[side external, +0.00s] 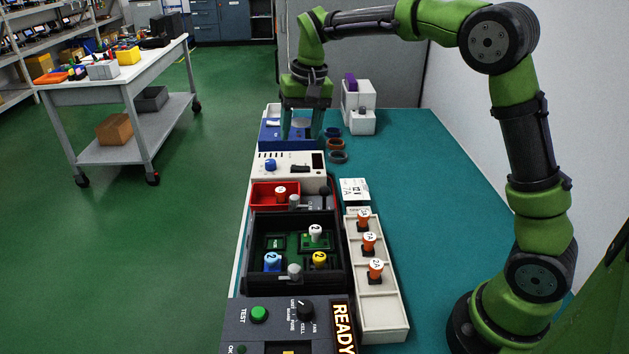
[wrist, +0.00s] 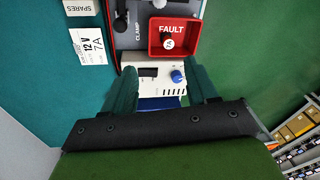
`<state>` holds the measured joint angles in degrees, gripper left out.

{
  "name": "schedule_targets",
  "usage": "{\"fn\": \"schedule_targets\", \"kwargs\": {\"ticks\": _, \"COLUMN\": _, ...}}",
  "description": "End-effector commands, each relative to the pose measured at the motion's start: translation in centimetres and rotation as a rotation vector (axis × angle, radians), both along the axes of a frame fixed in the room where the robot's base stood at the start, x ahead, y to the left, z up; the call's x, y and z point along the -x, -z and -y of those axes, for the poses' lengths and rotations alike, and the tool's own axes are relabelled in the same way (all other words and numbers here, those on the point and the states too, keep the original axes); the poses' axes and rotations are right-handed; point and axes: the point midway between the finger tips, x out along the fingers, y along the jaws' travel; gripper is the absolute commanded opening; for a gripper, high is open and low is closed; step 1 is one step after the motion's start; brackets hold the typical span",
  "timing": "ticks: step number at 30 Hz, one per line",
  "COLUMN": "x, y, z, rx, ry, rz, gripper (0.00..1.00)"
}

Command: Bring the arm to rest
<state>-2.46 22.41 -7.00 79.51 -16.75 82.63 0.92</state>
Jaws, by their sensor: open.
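My gripper (side external: 302,134) hangs pointing down at the far end of the teal bench, over or just in front of a blue tray (side external: 290,145). Its two fingers stand apart with nothing between them. In the wrist view, the open gripper (wrist: 162,80) shows with the white unit (wrist: 152,76) with a blue knob beyond its fingers. That white unit (side external: 285,165) also shows in the side view, just nearer than the gripper. Whether the fingertips touch anything is unclear. The arm arches from the right side over the bench.
A red FAULT tray (wrist: 191,36) holds a 7A piece. A black rack (side external: 338,277) holds several capped pieces. A pale spares tray (side external: 388,315) holds three orange pieces. The front panel's sign (side external: 343,328) reads READY.

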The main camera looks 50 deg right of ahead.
Motion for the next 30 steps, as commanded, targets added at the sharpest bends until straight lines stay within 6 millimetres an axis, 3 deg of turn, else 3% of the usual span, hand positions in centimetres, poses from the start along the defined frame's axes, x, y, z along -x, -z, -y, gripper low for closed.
{"fn": "schedule_targets", "kwargs": {"ticks": 1, "x": 2.1, "y": -0.9, "z": -0.3, "rx": -0.013, "ry": -0.020, "rz": 0.035, "gripper": 0.58}}
{"fn": "schedule_targets", "kwargs": {"ticks": 7, "x": 9.6, "y": -2.1, "z": -1.8, "rx": -0.046, "ry": -0.090, "rz": 0.168, "gripper": 0.58}}
{"fn": "schedule_targets", "kwargs": {"ticks": 15, "x": 19.6, "y": -1.1, "z": -3.6, "rx": -0.059, "ry": -0.147, "rz": 0.343, "gripper": 0.58}}
{"fn": "schedule_targets", "kwargs": {"ticks": 18, "x": 22.3, "y": -0.5, "z": -4.0, "rx": -0.058, "ry": -0.155, "rz": 0.396, "gripper": 0.58}}
{"fn": "schedule_targets", "kwargs": {"ticks": 22, "x": 24.3, "y": -0.4, "z": -4.2, "rx": -0.057, "ry": -0.158, "rz": 0.443, "gripper": 0.58}}
{"fn": "schedule_targets", "kwargs": {"ticks": 30, "x": 24.7, "y": -1.6, "z": -4.2, "rx": -0.051, "ry": -0.159, "rz": 0.494, "gripper": 0.58}}
